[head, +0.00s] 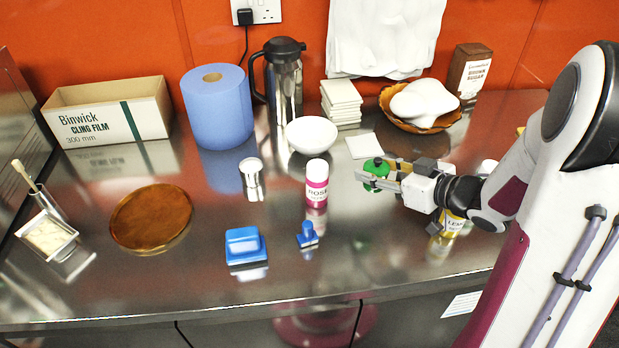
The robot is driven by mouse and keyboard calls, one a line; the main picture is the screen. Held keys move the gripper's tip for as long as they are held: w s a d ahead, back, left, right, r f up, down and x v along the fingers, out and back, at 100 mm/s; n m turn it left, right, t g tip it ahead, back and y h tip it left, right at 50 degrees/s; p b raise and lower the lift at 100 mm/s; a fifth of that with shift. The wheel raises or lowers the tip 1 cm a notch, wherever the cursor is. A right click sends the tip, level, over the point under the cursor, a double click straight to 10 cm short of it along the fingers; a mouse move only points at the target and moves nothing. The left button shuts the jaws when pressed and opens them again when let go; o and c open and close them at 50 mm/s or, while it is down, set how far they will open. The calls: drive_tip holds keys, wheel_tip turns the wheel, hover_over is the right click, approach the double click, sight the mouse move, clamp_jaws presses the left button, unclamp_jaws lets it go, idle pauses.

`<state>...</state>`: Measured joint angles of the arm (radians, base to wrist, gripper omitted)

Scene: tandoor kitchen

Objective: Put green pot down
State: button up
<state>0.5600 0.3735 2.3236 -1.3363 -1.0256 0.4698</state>
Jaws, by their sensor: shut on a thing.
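The green pot (377,168) is at the tip of my gripper (376,177), over the right part of the steel counter. My gripper is shut on it, and its fingers hide part of the pot. Whether the pot's underside touches the counter I cannot tell. The pink and white rose bottle (317,184) stands upright a little to the left of the pot.
A white bowl (311,135), a square white tile (362,145) and a brown bowl (428,122) stand behind. Blue stamp-like items (245,246) lie in front. The counter (370,255) is clear at front right.

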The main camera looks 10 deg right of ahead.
sight(378, 159)
drive_tip(key=shift+r, duration=0.1)
drive_tip(key=shift+r, duration=2.65)
drive_tip(key=w+a, duration=0.1)
drive_tip(key=a, duration=0.2)
drive_tip(key=w+a+n+g+y, duration=0.1)
drive_tip(key=w+a, duration=0.1)
drive_tip(key=a, duration=0.1)
drive_tip(key=w+a+n+y, duration=0.1)
drive_tip(key=a, duration=0.3)
drive_tip(key=shift+w+g, duration=0.25)
drive_tip(key=shift+g, duration=0.05)
drive_tip(key=w+a+n+g+y, duration=0.25)
drive_tip(key=a+n+g, duration=0.25)
drive_tip(key=a, duration=2.2)
drive_tip(key=shift+t+y, duration=0.3)
drive_tip(key=shift+y, duration=0.15)
drive_tip(key=shift+s+f, duration=0.25)
drive_tip(key=shift+f, duration=1.05)
drive_tip(key=shift+s+f, duration=0.25)
drive_tip(key=shift+f, duration=1)
drive_tip(key=shift+f, duration=0.1)
drive_tip(key=shift+c, duration=0.2)
drive_tip(key=shift+f, duration=3.05)
